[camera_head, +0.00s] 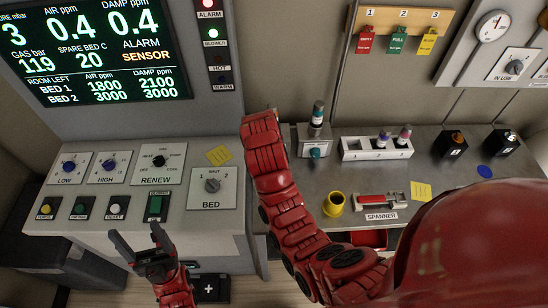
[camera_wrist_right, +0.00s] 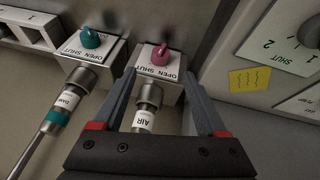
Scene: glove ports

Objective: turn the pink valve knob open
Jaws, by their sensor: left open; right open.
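The pink valve knob (camera_wrist_right: 160,54) sits on a white block (camera_wrist_right: 157,68) marked OPEN and SHUT in the right wrist view. A metal fitting labelled AIR (camera_wrist_right: 147,105) joins this block. My right gripper (camera_wrist_right: 160,74) is open, its fingers on either side of the block and fitting, with the knob in line between the fingertips. I cannot tell whether the fingers touch anything. In the head view my red right arm hides the pink knob and its own gripper. My left gripper (camera_head: 138,242) is open and empty in front of the left console.
A teal knob (camera_wrist_right: 90,38) on a similar block stands beside the pink one. The console with the BED dial (camera_head: 212,186) is close by. A yellow cup (camera_head: 333,203), a spanner tray (camera_head: 381,202) and a vial rack (camera_head: 376,148) are on the bench.

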